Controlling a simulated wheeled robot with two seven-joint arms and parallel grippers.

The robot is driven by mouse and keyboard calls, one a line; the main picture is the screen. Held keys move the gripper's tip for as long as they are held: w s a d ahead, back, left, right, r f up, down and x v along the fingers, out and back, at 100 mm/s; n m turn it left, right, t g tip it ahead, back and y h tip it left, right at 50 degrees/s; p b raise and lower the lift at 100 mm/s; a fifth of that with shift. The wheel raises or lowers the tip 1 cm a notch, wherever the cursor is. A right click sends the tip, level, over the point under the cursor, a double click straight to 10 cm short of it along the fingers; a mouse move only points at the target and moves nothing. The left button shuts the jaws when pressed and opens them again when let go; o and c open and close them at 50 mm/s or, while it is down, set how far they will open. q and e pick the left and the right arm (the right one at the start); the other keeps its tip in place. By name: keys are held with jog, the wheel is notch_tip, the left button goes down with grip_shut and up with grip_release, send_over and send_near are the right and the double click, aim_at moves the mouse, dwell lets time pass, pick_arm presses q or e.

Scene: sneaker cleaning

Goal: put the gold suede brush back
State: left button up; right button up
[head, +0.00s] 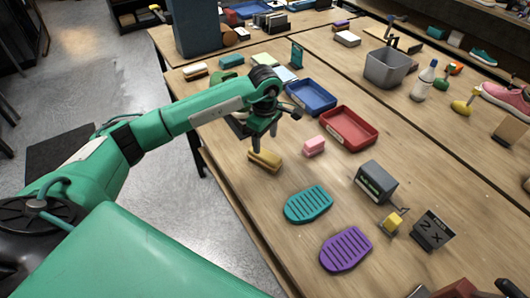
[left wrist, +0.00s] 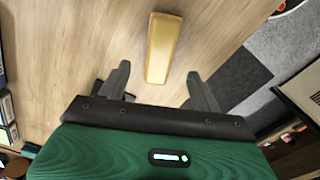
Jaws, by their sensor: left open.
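The gold suede brush (head: 265,161) lies on the wooden table near its left edge, in the head view. In the left wrist view the brush (left wrist: 162,48) is a long gold block, partly between and partly beyond the two fingers. My left gripper (head: 262,137) is right above the brush, pointing down, with its fingers apart. In the left wrist view the open fingers (left wrist: 158,80) stand on either side of the brush's near end, with visible gaps. I cannot tell the exact height above it. My right gripper is not seen.
A pink block (head: 314,146) lies just right of the brush. A red tray (head: 349,128) and a blue tray (head: 311,96) stand behind it. Teal (head: 308,204) and purple (head: 346,249) ribbed pads lie nearer, with a dark grey box (head: 375,182) to the right.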

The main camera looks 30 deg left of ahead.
aim_at(265, 154)
pick_arm(q)
notch_tip(265, 154, up, 5)
jog(key=shift+f+b, duration=0.15)
jog(key=shift+b, duration=0.3)
jog(key=shift+f, duration=0.1)
